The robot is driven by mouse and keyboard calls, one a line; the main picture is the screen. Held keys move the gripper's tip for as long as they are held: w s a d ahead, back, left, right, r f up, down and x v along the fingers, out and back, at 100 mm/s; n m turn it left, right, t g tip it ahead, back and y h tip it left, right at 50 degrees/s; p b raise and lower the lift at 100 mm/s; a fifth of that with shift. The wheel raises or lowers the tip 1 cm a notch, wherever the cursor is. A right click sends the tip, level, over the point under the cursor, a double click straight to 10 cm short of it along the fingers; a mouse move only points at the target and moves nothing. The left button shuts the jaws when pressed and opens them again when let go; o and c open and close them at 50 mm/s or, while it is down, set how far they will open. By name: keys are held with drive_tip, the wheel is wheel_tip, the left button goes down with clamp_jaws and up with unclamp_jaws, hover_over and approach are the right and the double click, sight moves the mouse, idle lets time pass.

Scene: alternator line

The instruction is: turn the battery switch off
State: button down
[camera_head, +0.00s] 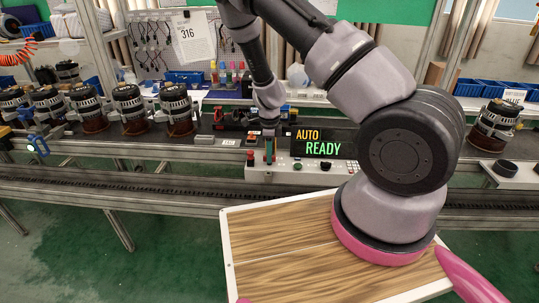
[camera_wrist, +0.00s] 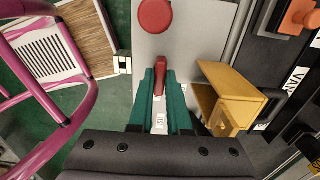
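The battery switch (camera_wrist: 161,76) shows in the wrist view as a red handle on a pale grey panel top, pointing toward my gripper. My gripper (camera_wrist: 161,84) has its green fingers on both sides of the handle, with little or no gap at the tips. Its fingers look closed on the handle. In the head view my gripper (camera_head: 269,154) points down at the left part of the white control panel (camera_head: 290,176). The switch there is mostly hidden by the fingers. A white label shows between the fingers in the wrist view.
A round red button (camera_wrist: 155,15) sits just beyond the switch. A yellow box-like part (camera_wrist: 232,96) stands close to the right finger. The display (camera_head: 319,142) reads AUTO READY. Several alternators (camera_head: 130,110) stand on the line at left.

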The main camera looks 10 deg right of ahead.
drive_tip(key=shift+n, duration=0.3)
drive_tip(key=n, duration=0.3)
drive_tip(key=shift+n, duration=0.4)
drive_tip(key=n, duration=0.4)
drive_tip(key=shift+n, duration=0.3)
drive_tip(key=n, duration=0.4)
drive_tip(key=shift+n, duration=0.3)
drive_tip(key=n, duration=0.4)
drive_tip(key=shift+n, duration=0.3)
drive_tip(key=c, duration=0.9)
unclamp_jaws()
drive_tip(key=shift+o, duration=0.2)
